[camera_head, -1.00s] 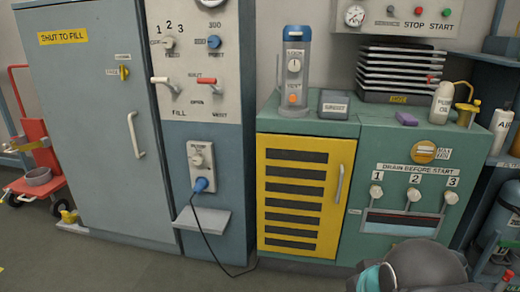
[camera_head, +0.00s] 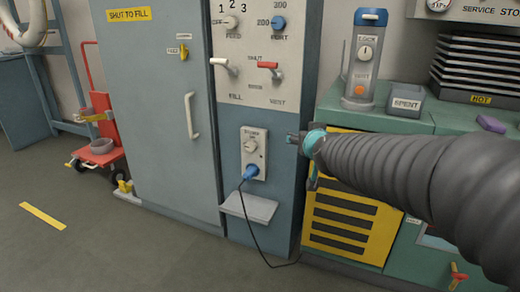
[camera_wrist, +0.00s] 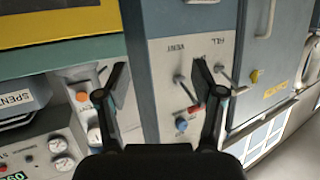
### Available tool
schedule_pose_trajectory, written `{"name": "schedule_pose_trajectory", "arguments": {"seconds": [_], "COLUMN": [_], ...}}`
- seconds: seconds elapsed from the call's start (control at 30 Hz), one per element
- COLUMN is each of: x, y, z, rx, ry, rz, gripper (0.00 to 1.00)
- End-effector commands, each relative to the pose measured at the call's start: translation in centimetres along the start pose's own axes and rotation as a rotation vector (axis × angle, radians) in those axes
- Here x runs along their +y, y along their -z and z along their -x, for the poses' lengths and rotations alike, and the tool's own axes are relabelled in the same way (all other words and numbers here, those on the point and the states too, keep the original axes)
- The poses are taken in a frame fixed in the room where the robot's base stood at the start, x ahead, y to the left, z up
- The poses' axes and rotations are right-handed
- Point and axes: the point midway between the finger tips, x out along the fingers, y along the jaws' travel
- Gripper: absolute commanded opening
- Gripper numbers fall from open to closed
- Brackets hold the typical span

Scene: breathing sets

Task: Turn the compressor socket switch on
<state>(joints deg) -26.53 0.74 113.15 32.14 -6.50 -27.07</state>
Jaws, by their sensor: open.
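The compressor socket (camera_head: 253,152) is a pale upright plate on the blue lower panel in the head view. Its round switch knob (camera_head: 250,146) sits at the upper part, and a blue plug (camera_head: 251,173) is in its lower part. The knob's marks are too small to read. My gripper (camera_head: 296,139) is to the right of the socket, apart from it, seen side-on at the end of my dark ribbed arm. In the wrist view, which is upside down, my two fingers (camera_wrist: 162,92) are spread with nothing between them. The socket's knob does not show there.
A small shelf (camera_head: 250,206) juts out below the socket, and a black cable (camera_head: 258,240) hangs past it. Red and white levers (camera_head: 268,66) stick out above. The yellow vented door (camera_head: 350,225) is right of the socket, partly behind my arm.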

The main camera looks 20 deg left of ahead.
Motion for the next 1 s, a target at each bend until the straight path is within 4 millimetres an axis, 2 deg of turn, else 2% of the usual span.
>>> {"name": "schedule_pose_trajectory", "arguments": {"seconds": [0.03, 0.1, 0.27, 0.37, 0.5, 0.7, 0.8, 1.0], "x": [-1.7, -3.5, -7.7, -10.4, -14.1, -18.0, -19.0, -19.5], "y": [0.1, 0.3, -0.4, -1.9, -5.1, -10.1, -11.8, -13.0], "z": [-2.4, -5.0, -10.4, -13.1, -15.9, -17.7, -17.8, -18.2], "rx": [0.030, 0.079, 0.171, 0.215, 0.256, 0.280, 0.282, 0.283], "ry": [-0.003, -0.025, -0.101, -0.165, -0.270, -0.410, -0.457, -0.497], "rz": [0.008, 0.015, 0.035, 0.055, 0.090, 0.143, 0.162, 0.178], "gripper": [0.68, 0.68, 0.68, 0.68, 0.68, 0.68, 0.68, 0.68]}}
